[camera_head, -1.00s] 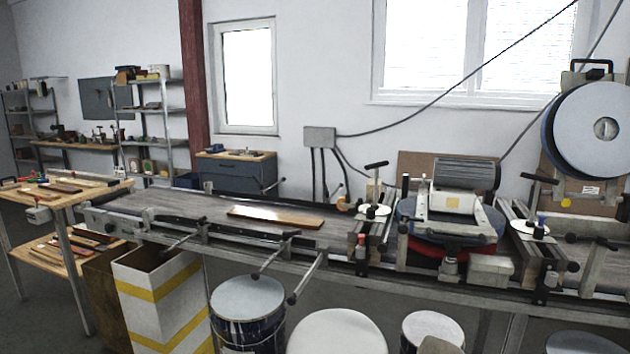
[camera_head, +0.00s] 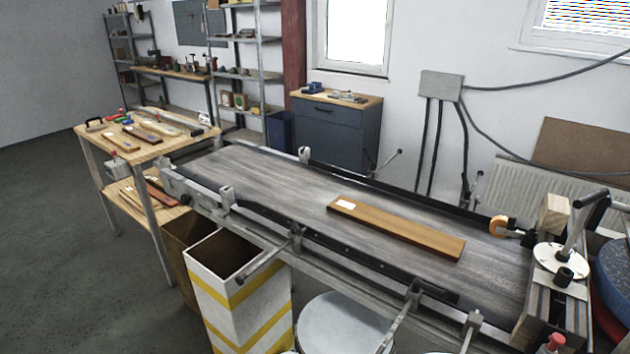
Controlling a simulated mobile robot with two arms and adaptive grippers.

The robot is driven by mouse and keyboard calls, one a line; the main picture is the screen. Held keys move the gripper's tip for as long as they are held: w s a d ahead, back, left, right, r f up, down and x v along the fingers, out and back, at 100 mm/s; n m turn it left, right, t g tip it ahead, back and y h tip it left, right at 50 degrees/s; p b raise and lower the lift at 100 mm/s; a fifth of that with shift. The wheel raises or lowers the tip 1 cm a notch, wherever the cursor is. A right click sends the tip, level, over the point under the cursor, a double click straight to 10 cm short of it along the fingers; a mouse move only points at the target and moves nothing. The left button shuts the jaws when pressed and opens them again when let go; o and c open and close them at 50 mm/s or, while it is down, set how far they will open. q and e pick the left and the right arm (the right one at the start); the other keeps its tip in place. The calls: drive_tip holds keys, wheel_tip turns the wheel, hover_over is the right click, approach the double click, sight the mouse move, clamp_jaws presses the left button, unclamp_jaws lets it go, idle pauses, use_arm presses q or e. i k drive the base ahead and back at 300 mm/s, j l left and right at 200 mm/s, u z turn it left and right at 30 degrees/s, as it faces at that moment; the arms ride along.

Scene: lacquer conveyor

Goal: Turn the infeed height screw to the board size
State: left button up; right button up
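The infeed height screw, a crank handle (camera_head: 577,226) over a round white dial (camera_head: 561,261), stands at the right edge on the block across the conveyor. A brown wooden board (camera_head: 396,228) with a small white label at its left end lies flat on the grey conveyor belt (camera_head: 270,180). The board lies left of the screw, apart from it. Neither of my grippers shows in the head view.
Dark guide rails with clamp handles (camera_head: 413,296) run along both belt sides. A wooden table (camera_head: 150,150) with several board samples stands at the left. A yellow-striped white bin (camera_head: 240,290) and a lidded drum (camera_head: 345,325) stand in front of the conveyor.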

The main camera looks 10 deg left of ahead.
sight(585, 203)
drive_tip(key=i, duration=0.15)
drive_tip(key=z, duration=1.2)
